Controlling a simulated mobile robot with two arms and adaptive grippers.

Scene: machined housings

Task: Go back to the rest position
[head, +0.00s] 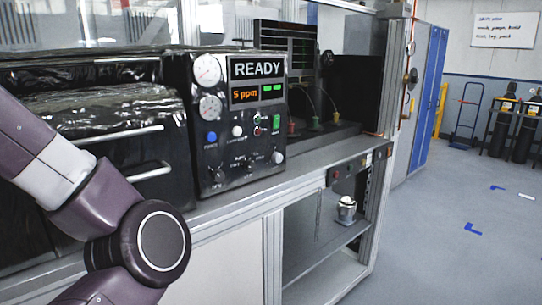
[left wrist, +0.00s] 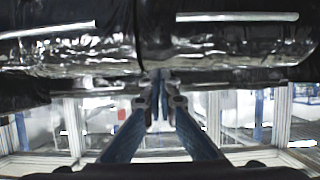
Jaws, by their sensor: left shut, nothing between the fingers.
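My left arm comes in from the left in the head view, in front of the bench, with its gripper out of the frame. In the left wrist view my left gripper (left wrist: 159,101) is shut and empty. Its two blue fingers point away from the camera, below dark glossy drawer-like fronts (left wrist: 68,45) with pale bar handles. I cannot tell whether the fingertips touch anything. My right gripper is in neither view.
A black control panel (head: 240,125) reading READY and 5 ppm stands on the bench (head: 235,203), beside black glossy units (head: 135,120). A small metal item (head: 346,211) sits on a lower shelf. Blue lockers (head: 431,95) and gas cylinders (head: 502,125) stand farther right.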

